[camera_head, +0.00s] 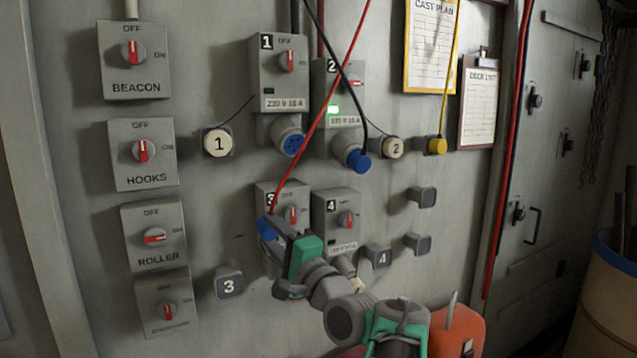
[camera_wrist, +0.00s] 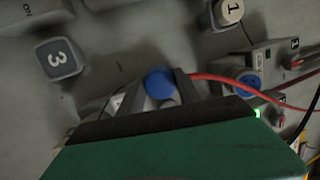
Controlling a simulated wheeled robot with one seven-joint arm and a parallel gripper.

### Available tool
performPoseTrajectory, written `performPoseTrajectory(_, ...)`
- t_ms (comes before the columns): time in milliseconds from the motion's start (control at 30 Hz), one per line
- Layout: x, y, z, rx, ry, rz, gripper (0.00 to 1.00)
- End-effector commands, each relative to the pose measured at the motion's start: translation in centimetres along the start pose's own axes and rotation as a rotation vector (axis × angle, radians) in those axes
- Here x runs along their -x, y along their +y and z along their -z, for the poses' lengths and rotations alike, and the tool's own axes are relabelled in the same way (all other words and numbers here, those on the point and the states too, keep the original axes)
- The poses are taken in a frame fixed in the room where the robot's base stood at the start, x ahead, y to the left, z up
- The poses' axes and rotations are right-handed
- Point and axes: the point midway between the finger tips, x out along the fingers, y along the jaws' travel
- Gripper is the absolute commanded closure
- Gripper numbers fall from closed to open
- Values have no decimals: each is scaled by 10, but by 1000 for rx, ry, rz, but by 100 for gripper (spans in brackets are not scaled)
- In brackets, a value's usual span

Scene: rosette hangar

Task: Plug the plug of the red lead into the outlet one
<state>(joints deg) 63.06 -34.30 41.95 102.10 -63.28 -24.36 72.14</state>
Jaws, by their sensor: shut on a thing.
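Outlet one (camera_head: 278,75) is a grey box with a red switch and an unlit window. Its blue socket (camera_head: 291,144) faces out, empty, below the box; it also shows in the wrist view (camera_wrist: 248,86). My gripper (camera_head: 278,238) is below and slightly left of that socket, in front of outlet three (camera_head: 270,192). It is shut on the blue plug (camera_head: 266,228) of the red lead, which shows between the fingers in the wrist view (camera_wrist: 159,82). The red lead (camera_head: 325,112) runs up to the right. Outlet three's socket is hidden, so I cannot tell whether the plug touches it.
Outlet two (camera_head: 338,92), with a lit green lamp, holds a blue plug (camera_head: 357,160) on a black lead close right of outlet one's socket. Outlet four (camera_head: 338,218) is right of my gripper. A yellow plug (camera_head: 436,146) is farther right.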

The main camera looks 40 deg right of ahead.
Motion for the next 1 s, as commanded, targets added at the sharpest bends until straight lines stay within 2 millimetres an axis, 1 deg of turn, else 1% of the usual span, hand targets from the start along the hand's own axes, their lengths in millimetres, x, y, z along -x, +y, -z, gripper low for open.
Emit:
performPoseTrajectory(33,8,-30,15,23,37,25,100)
performPoseTrajectory(67,13,-47,22,30,57,35,100)
performPoseTrajectory(100,20,-69,31,38,83,48,100)
performPoseTrajectory(200,34,-113,43,52,133,75,100)
performPoseTrajectory(300,43,-140,47,61,165,92,100)
performPoseTrajectory(400,46,-151,48,61,176,97,100)
performPoseTrajectory(467,43,-153,49,60,176,98,100)
performPoseTrajectory(567,35,-155,50,57,174,98,100)
performPoseTrajectory(800,8,-158,54,56,173,96,100)
performPoseTrajectory(1000,-7,-158,57,59,175,97,100)
